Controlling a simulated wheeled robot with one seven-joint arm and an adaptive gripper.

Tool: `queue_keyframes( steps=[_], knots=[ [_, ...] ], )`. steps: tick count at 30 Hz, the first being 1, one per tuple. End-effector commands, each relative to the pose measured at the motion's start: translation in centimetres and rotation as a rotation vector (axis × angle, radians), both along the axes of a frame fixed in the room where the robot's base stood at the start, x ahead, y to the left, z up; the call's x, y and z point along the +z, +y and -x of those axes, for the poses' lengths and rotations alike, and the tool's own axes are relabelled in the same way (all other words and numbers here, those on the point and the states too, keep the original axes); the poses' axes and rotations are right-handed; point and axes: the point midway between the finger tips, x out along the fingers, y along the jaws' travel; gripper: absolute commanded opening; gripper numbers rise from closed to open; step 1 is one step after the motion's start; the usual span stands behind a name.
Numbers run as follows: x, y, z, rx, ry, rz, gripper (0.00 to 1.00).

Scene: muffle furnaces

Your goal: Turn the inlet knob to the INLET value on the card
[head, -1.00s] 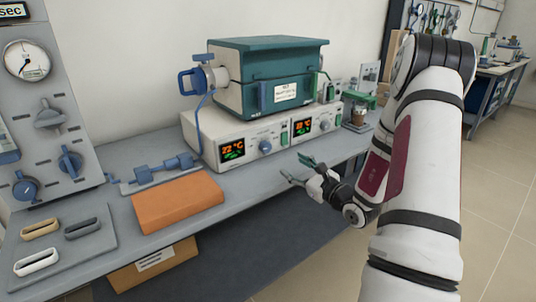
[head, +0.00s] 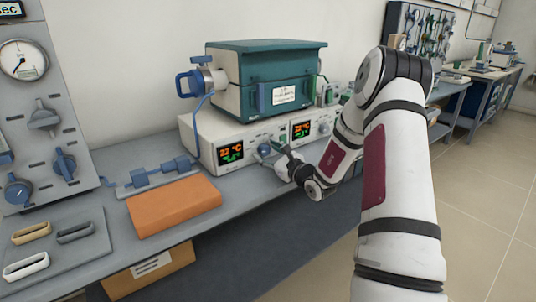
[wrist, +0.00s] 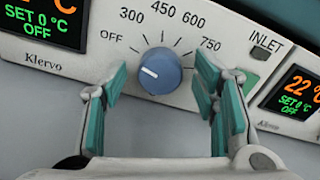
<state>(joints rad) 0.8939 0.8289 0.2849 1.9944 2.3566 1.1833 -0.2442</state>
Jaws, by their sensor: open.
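A round blue knob (wrist: 160,72) on the white control panel (wrist: 215,20) is ringed by marks OFF, 300, 450, 600 and 750. Its white pointer line is on its left side, toward the OFF side. A label INLET (wrist: 266,45) is at the panel's right, near a small dark switch (wrist: 260,53). My gripper (wrist: 161,82) is open, its teal fingers on either side of the knob in the picture; contact cannot be told. In the head view my gripper (head: 277,150) is at the panel front. A white card (head: 284,94) on the teal furnace is too small to read.
The left display (head: 231,153) reads 22 °C, SET 0 °C, OFF; a second display (head: 302,130) stands to its right. An orange block (head: 173,205) lies on the bench left of my arm. A grey gauge panel (head: 35,110) with blue knobs is at far left.

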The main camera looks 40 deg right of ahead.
Motion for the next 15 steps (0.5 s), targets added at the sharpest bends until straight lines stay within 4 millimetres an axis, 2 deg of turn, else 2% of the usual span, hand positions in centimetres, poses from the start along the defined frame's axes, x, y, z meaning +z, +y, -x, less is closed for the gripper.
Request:
queue_keyframes(
  steps=[5,8,12,15],
  knots=[
    [0.00,0.00,0.00,0.000,0.000,0.000,0.54],
    [0.00,0.00,0.00,0.000,0.000,0.000,0.36],
    [0.00,0.01,0.01,0.000,0.000,0.000,0.06],
    [0.00,0.01,0.02,0.000,0.000,0.000,0.06]
  ],
)
